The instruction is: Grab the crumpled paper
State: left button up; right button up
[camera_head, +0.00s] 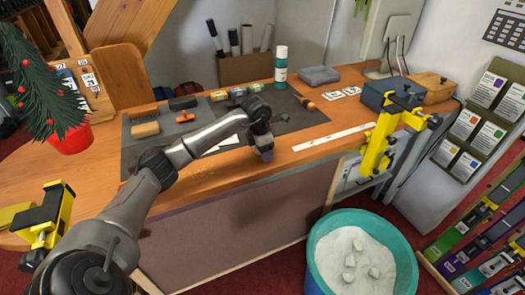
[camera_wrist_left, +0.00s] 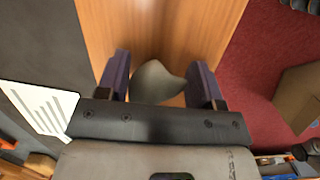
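The crumpled paper (camera_wrist_left: 157,84), a smooth grey-white lump, shows in the left wrist view on the wooden bench top. It lies between the two dark fingers of my left gripper (camera_wrist_left: 161,70). The fingers are apart, with a gap at the left finger; the paper comes close to the right finger, and I cannot tell if it touches. In the head view my left gripper (camera_head: 266,154) points down at the front edge of the bench and hides the paper. My right gripper is not in view.
A teal tub (camera_head: 315,262) with a white lining and several pale lumps stands on the floor below. A yellow clamp (camera_head: 377,150) is on the bench's right edge. A dark mat (camera_head: 215,110) holds tools, and a green-white bottle (camera_head: 281,66) stands behind. A white strip (camera_head: 335,137) lies right.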

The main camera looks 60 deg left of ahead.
pick_arm(q)
jog(key=shift+c, duration=1.4)
jog(key=shift+r, duration=0.1)
